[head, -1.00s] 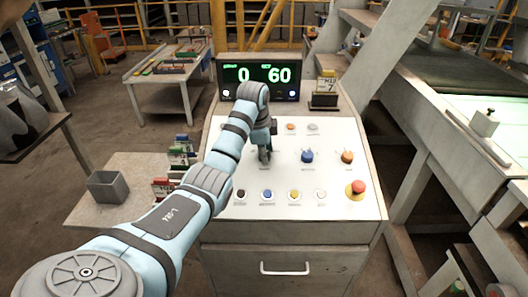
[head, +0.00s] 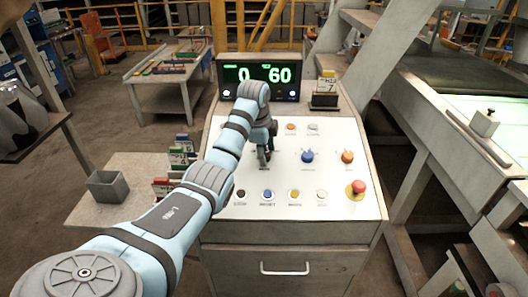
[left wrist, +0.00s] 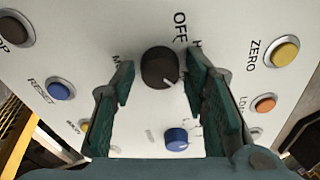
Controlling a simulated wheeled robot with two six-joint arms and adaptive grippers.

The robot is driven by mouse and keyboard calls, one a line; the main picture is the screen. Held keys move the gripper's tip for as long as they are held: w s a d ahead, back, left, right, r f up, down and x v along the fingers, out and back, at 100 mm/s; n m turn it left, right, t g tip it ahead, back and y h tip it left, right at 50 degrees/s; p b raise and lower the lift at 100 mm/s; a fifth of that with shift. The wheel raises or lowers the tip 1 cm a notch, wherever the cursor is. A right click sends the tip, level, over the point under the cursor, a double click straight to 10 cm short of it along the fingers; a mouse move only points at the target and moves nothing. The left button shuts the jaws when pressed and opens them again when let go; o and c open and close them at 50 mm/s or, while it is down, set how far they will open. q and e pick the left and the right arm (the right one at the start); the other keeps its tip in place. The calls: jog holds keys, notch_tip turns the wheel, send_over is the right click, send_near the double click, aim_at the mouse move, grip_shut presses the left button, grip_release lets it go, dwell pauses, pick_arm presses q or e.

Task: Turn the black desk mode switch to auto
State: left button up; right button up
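The black desk mode switch (left wrist: 160,68) is a round dark knob with a pale pointer mark, on the white sloped panel. "OFF" is printed beside it; the labels on its two sides are partly covered by the fingers. My left gripper (head: 264,158) is low over the left-middle part of the panel and hides the switch in the head view. In the left wrist view its two green-padded fingers (left wrist: 158,82) are apart, one on each side of the switch, with gaps showing. Whether the tips reach down beside the knob is hard to tell. My right gripper is not visible.
A blue knob (head: 307,156) and orange knob (head: 347,157) sit to the right of the gripper. A row of buttons runs along the panel front, with a red mushroom button (head: 358,187) at right. A display (head: 260,76) stands behind the panel.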

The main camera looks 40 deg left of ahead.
pick_arm(q)
jog(key=shift+r, duration=0.1)
notch_tip(320, 180, up, 10)
jog(key=shift+s+f, duration=0.1)
dwell(0.4)
dwell(0.4)
